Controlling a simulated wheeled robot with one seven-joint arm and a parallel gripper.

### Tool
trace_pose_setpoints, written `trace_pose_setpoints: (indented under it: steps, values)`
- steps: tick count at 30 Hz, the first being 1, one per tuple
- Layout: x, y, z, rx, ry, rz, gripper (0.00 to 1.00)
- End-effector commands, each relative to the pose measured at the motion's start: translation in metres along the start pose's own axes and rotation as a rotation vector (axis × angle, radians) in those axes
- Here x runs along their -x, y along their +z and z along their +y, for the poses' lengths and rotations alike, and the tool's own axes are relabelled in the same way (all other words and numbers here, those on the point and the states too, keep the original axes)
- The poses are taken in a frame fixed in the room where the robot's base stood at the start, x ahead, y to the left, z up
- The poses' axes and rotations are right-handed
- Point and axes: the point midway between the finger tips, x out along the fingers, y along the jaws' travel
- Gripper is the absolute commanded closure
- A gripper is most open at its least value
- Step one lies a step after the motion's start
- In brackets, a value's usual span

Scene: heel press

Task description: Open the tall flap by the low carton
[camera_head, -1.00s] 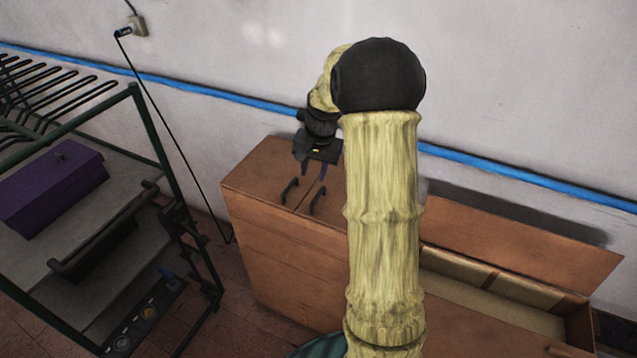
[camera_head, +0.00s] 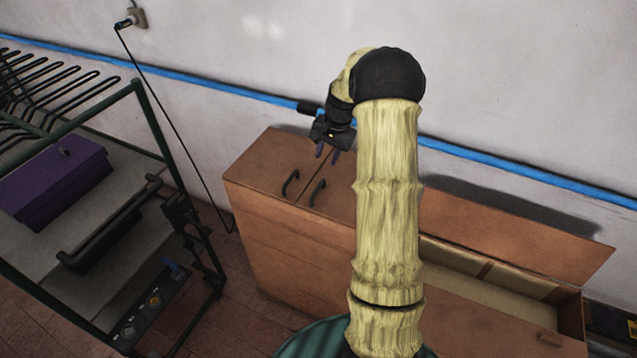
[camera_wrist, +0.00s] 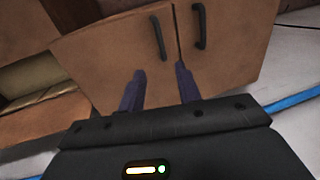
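A brown wooden cabinet (camera_head: 290,235) stands against the wall. Two closed flaps lie side by side on its top, the left flap (camera_head: 262,165) and the right flap (camera_head: 337,205). Each has a black handle, left (camera_head: 291,183) and right (camera_head: 318,193); both also show in the wrist view (camera_wrist: 159,38) (camera_wrist: 199,25). My gripper (camera_head: 328,155) is above the flaps at their wall side, apart from both handles. In the wrist view its dark fingers (camera_wrist: 159,68) are spread with nothing between them. I cannot tell which thing is the low carton.
To the right, a long compartment (camera_head: 470,290) stands open with its brown lid (camera_head: 510,235) raised towards the wall. A green-framed rack (camera_head: 150,115) with a purple box (camera_head: 55,180) stands left. A black cable (camera_head: 170,125) hangs between rack and cabinet.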

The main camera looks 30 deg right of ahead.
Motion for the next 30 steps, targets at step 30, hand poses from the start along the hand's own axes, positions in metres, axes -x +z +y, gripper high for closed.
trace_pose_setpoints:
  steps: [30]
  values:
    - [-0.139,0.0,0.0,0.001,0.0,0.0,0.66]
